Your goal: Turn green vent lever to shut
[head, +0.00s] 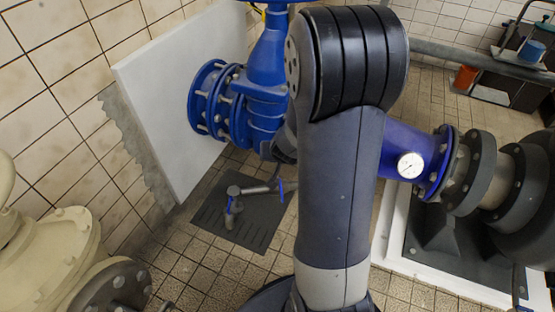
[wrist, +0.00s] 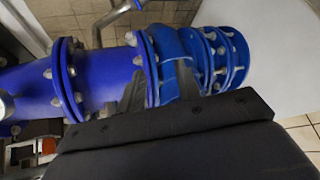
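I see no green lever in either view. In the wrist view a grey bent pipe (wrist: 108,22) shows at the top. My gripper (wrist: 161,76) shows there as two dark fingers with a gap between them. They overlap the large blue flanged pipe (wrist: 108,80) in the picture; I cannot tell whether they touch it. My arm hides the gripper in the head view.
A blue valve body (head: 255,95) meets a white wall slab (head: 175,105). A blue pipe with a white gauge (head: 411,165) leads to dark flanges at right. A cream pump (head: 60,235) stands at lower left. The dark grate (head: 260,228) lies on the tiled floor.

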